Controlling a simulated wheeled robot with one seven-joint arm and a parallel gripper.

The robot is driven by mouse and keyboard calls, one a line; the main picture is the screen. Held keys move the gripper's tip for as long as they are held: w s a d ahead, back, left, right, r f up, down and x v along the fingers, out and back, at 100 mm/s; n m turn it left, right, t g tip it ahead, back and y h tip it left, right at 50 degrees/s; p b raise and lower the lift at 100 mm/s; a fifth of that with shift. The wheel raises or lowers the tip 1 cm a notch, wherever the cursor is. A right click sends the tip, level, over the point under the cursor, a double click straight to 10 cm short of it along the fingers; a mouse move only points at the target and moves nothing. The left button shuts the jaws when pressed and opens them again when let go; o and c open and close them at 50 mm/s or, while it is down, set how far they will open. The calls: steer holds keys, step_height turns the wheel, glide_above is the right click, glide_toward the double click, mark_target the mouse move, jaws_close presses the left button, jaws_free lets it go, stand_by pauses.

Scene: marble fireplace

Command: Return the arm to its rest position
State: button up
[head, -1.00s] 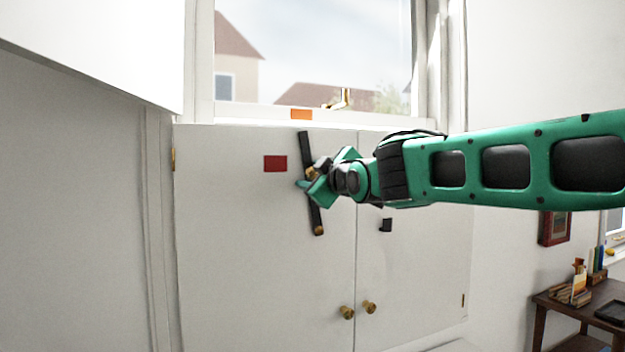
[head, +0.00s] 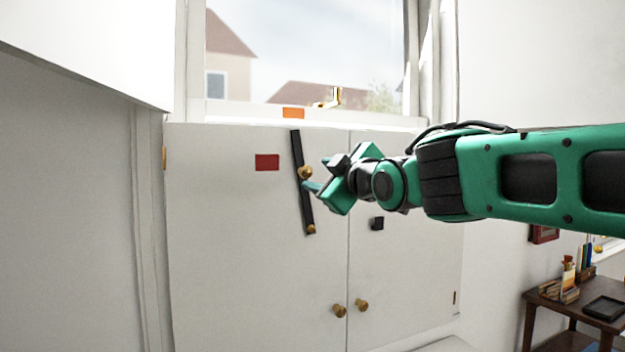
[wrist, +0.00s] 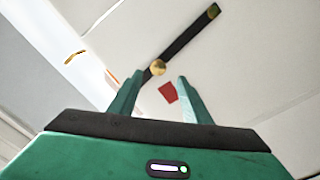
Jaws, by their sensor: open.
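My gripper (head: 317,183) is in front of the white cupboard, just right of a black bar latch with brass knobs (head: 299,150). The bar is fixed on the left door and stands nearly upright, slightly tilted. In the wrist view my gripper (wrist: 157,95) is open, its two green fingers apart with nothing held between them. The bar (wrist: 185,40) and its brass middle knob show beyond the fingertips. In the head view a fingertip overlaps the bar's edge; I cannot tell whether they touch. My green arm reaches in from the right.
The white cupboard (head: 230,260) has two closed doors with brass knobs (head: 339,310) low in the middle. A red patch (head: 267,162) and a black catch (head: 377,223) are on the doors. A window is above. A dark wooden table (head: 545,298) with small items stands at the lower right.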

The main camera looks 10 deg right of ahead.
steer(key=shift+s+d, duration=0.2)
steer(key=shift+s, duration=0.5)
steer(key=s+d+f+m+g+h, duration=0.3)
steer(key=s+d+f+m+g, duration=0.15)
steer(key=d+f, duration=0.8)
steer(key=s+d+f+m+g+h, duration=0.4)
steer(key=s+d+f+m, duration=0.2)
steer(key=d+f, duration=0.65)
steer(key=s+d+f+m+g, duration=0.1)
steer(key=s+f+m+g, duration=0.1)
steer(key=s+f, duration=0.3)
steer(key=s+d+f+m+g+y, duration=0.1)
steer(key=s+f+m+g, duration=0.2)
steer(key=s, duration=0.9)
steer(key=s+d+f+m+g+y, duration=0.1)
steer(key=s+f+m+g, duration=0.2)
steer(key=s+f, duration=0.5)
steer(key=shift+s+g, duration=0.5)
steer(key=shift+g, duration=0.05)
steer(key=shift+d+f+m, duration=0.1)
steer(key=shift+m, duration=0.15)
